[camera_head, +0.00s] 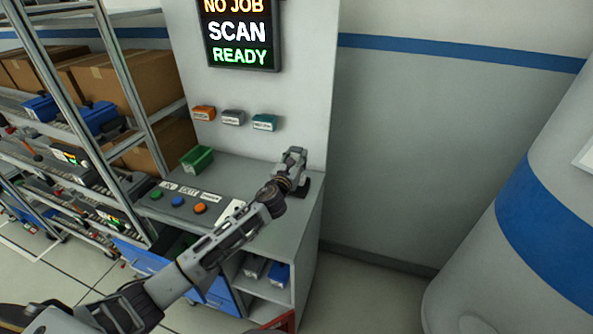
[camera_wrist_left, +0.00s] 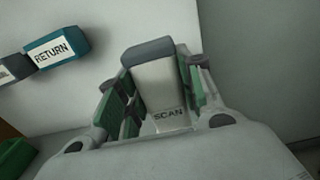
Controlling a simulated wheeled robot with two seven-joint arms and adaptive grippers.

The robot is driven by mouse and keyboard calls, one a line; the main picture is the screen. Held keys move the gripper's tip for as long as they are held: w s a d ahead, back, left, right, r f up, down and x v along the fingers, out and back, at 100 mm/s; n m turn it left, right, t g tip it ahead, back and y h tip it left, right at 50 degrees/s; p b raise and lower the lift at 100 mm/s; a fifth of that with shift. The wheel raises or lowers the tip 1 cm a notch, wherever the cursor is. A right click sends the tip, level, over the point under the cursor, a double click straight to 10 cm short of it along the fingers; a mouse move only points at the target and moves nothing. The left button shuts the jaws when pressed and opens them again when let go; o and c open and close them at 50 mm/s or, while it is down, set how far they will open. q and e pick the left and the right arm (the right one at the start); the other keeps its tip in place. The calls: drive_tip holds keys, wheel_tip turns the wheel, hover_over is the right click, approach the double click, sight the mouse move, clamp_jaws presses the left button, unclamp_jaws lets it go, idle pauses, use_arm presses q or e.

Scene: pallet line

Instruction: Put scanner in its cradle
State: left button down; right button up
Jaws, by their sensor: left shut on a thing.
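My left gripper (camera_head: 291,168) is above the right back part of the grey counter (camera_head: 232,172), close to the wall panel. In the left wrist view its green-padded fingers (camera_wrist_left: 160,98) are shut on the scanner (camera_wrist_left: 157,88), a light grey block with a dark grey top and the word SCAN. In the head view the gripper mostly hides the scanner. A small dark piece (camera_head: 304,188), which may be the cradle, shows on the counter just beside and below the gripper. I cannot tell whether the scanner touches it. My right gripper is not in view.
A panel with lit buttons (camera_head: 178,201) and a green box (camera_head: 197,158) are on the counter's left. Orange, grey and teal (camera_head: 264,122) labelled blocks are on the wall panel below a screen (camera_head: 239,35). Shelving with cartons (camera_head: 110,83) stands left. A large white-and-blue cylinder (camera_head: 545,230) stands right.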

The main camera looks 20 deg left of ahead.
use_arm(q)
drive_tip(key=shift+f, duration=0.45)
drive_tip(key=shift+f+b, duration=0.45)
drive_tip(key=shift+f, duration=1.3)
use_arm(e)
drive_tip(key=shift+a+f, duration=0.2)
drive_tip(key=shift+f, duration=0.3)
use_arm(q)
drive_tip(key=shift+f, duration=0.1)
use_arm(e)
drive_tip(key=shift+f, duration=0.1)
